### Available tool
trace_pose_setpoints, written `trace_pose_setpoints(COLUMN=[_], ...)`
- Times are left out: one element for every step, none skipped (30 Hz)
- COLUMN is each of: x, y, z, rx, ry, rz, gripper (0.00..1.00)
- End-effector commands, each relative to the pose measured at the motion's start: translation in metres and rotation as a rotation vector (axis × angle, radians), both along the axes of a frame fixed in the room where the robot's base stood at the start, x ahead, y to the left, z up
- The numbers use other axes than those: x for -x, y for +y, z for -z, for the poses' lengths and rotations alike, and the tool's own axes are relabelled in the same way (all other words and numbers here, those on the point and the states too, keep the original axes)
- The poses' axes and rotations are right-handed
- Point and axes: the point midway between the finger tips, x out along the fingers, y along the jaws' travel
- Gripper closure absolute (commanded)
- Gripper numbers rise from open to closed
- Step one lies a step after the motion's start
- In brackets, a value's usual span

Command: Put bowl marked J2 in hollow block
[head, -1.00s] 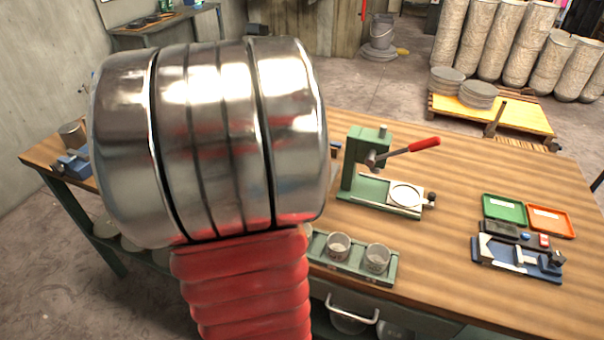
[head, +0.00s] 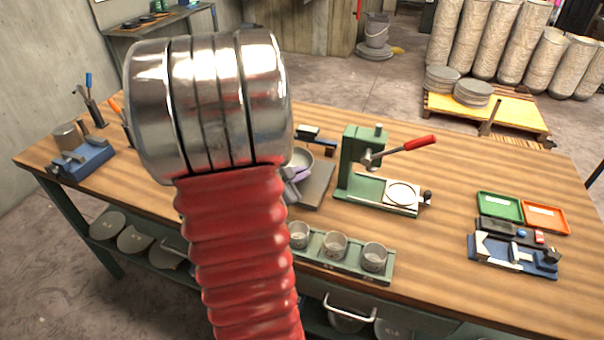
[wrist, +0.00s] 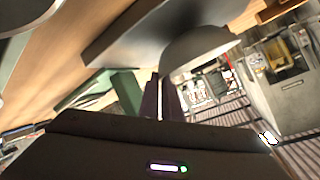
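A silver bowl (head: 303,157) shows just right of my arm in the head view, tilted at a flat grey block (head: 318,188). It fills the upper middle of the wrist view as a pale dome (wrist: 195,48). Any mark on it is unreadable. My gripper's purple fingers (wrist: 161,98) appear closed on its rim; in the head view, my gripper (head: 290,178) is mostly behind my arm. The grey block looks like the hollow block, but its hollow is hidden; a dark slab (wrist: 125,30) in the wrist view seems to be it. Whether bowl and block touch is unclear.
A green press (head: 360,165) with a red lever stands right of the block. A green rack (head: 350,268) with three cups lies in front. Green (head: 500,205) and orange (head: 547,217) trays and a blue fixture (head: 515,257) are farther right. A blue vise (head: 85,160) sits left.

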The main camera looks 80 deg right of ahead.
Motion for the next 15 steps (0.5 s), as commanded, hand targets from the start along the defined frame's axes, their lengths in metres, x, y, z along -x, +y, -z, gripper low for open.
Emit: trace_pose_setpoints(x=[0.0002, 0.0003, 0.0003, 0.0002, 0.0001, 0.0, 0.0, 0.0, 0.0, 0.0001, 0.0, 0.0002, 0.0001, 0.0002, 0.0001], y=[0.0001, 0.0001, 0.0001, 0.0001, 0.0001, 0.0, -0.0001, -0.0001, -0.0001, -0.0001, -0.0001, 0.0, 0.0, 0.0, 0.0], z=[0.0059, 0.008, 0.0106, 0.012, 0.0127, 0.0131, 0.0132, 0.013, 0.0129, 0.0129, 0.0128, 0.0131, 0.013, 0.013, 0.0129], rx=[-0.001, -0.001, -0.001, -0.001, 0.0, 0.0, 0.001, 0.001, 0.001, 0.001, 0.001, 0.0, 0.0, 0.0, 0.0], ry=[0.003, 0.002, 0.001, 0.001, 0.001, 0.001, 0.0, 0.0, 0.0, 0.0, 0.0, 0.0, 0.0, 0.0, 0.0], rz=[-0.001, 0.0, 0.0, 0.0, 0.0, -0.001, -0.001, -0.001, -0.001, -0.001, -0.001, 0.0, 0.0, 0.0, 0.0], gripper=[1.0, 1.0, 1.0, 1.0, 1.0, 1.0, 1.0, 1.0, 1.0, 1.0, 1.0, 0.95, 0.93, 0.91, 0.88])
